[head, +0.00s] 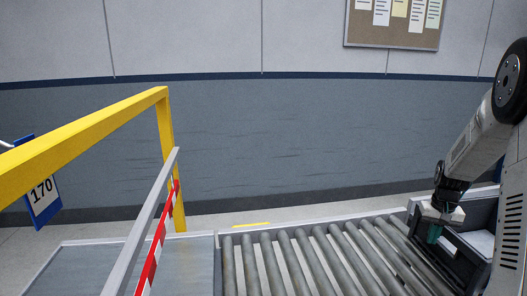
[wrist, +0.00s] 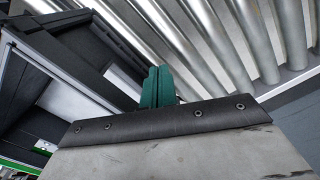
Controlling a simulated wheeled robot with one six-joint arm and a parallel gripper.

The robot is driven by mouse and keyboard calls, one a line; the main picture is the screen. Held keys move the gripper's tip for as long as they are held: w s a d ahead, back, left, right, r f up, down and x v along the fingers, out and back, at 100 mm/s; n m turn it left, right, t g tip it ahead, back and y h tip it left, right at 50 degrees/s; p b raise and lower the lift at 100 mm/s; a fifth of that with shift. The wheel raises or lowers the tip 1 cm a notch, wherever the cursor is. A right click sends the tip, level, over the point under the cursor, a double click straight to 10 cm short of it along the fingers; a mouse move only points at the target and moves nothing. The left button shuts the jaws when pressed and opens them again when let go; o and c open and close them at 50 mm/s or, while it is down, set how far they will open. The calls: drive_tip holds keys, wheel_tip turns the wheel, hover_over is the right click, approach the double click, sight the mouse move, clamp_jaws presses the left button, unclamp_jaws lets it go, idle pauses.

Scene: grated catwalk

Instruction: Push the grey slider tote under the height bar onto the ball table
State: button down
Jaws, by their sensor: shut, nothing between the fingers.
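A dark grey tote (head: 478,243), which looks like the slider tote, sits at the right end of the rollers, partly hidden by my arm. It also shows at the left of the wrist view (wrist: 75,50). My gripper (head: 434,234) is at the tote's left side, its green fingertips (wrist: 157,88) shut and empty. I cannot tell whether they touch it. The red-and-white striped height bar (head: 157,237) stands left of the rollers, by the yellow frame (head: 165,120). A flat grey surface (head: 185,262), apparently the ball table, lies at the left beyond the bar; no balls can be made out.
The roller conveyor (head: 305,260) is bare between the tote and the grey surface. A low rail (head: 310,220) runs along its far side. A blue-edged sign reading 170 (head: 43,197) hangs at the left. A notice board (head: 395,22) is on the back wall.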

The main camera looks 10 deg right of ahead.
wheel_tip(320, 180, up, 8)
idle(0.9)
drive_tip(key=s+a+r+n, duration=0.2)
drive_tip(key=s+a+r, duration=0.2)
drive_tip(key=s+a, duration=0.5)
drive_tip(key=s+a+r+n+t, duration=0.1)
drive_tip(key=s+a+r+n, duration=0.1)
drive_tip(key=s+a, duration=0.6)
drive_tip(key=s+a+r+n, duration=0.2)
drive_tip(key=s+a+r, duration=0.3)
drive_tip(key=a, duration=1.4)
drive_tip(key=shift+s+r, duration=0.35)
drive_tip(key=shift+s, duration=1.95)
